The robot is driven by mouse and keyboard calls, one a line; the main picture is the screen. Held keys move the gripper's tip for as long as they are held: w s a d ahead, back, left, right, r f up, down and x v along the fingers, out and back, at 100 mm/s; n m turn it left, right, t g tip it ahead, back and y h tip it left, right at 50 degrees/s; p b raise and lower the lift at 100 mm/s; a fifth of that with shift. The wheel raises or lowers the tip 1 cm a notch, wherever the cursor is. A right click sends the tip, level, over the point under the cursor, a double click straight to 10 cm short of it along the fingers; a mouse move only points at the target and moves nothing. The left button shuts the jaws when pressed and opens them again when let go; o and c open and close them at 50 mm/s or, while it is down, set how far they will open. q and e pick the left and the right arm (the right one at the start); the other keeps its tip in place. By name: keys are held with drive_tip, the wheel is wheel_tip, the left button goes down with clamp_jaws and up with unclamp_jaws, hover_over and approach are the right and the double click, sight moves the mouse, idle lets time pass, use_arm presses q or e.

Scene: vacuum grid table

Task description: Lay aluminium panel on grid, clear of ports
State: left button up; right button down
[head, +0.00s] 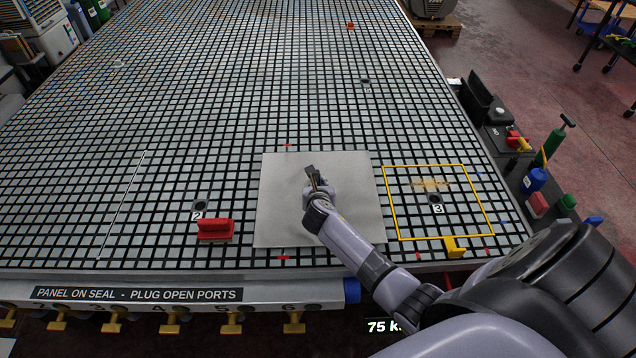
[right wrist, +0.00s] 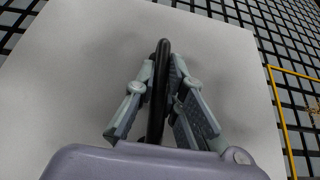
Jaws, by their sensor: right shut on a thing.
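The aluminium panel (head: 279,215) is a plain light grey square over the front middle of the grid table (head: 240,110). It also fills much of the right wrist view (right wrist: 70,80). My right gripper (head: 316,180) is over the panel's middle, shut on an upright black handle (right wrist: 161,85) that stands against the panel. I cannot tell whether the panel touches the grid. Port 2 (head: 200,205) is left of the panel and port 3 (head: 435,199) is right of it, both uncovered. Another port (head: 365,82) shows farther back. My left gripper is out of view.
A red block (head: 215,229) stands just left of the panel. A yellow outline (head: 436,165) surrounds port 3, with a yellow piece (head: 454,247) at its front edge. Yellow valve handles (head: 231,325) line the front. The grid behind is largely clear.

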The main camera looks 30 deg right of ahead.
drive_tip(key=shift+r+p, duration=0.2)
drive_tip(key=shift+p, duration=0.1)
idle(0.6)
drive_tip(key=shift+f+b, duration=0.5)
drive_tip(key=shift+f, duration=0.2)
idle(0.4)
